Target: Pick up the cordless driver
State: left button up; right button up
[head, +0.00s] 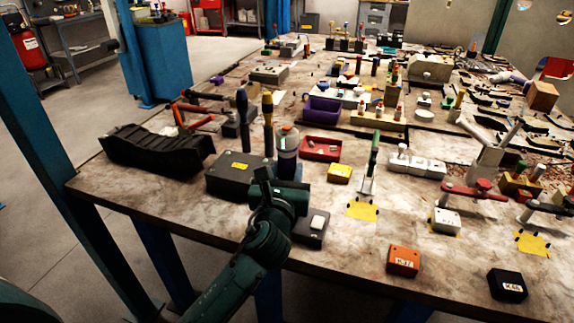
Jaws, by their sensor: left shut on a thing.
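My left gripper (284,181) is at the near edge of the bench, its arm rising from the bottom of the head view. It is shut around the lower part of an upright dark cylinder with a pale grey top and a small green mark, which I take to be the cordless driver (287,142). The gripper hides the cylinder's lower end, so I cannot tell whether it touches the bench. My right gripper is not in view.
A black block (228,185) with upright blue-handled and yellow-handled tools stands close on the left. A red tray (321,148) and yellow box (339,173) are close on the right. A dark block (310,236) lies beside my wrist.

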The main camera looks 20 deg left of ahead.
aim_at(287, 127)
pick_arm(q)
grip_shut()
jog(key=shift+r, duration=0.15)
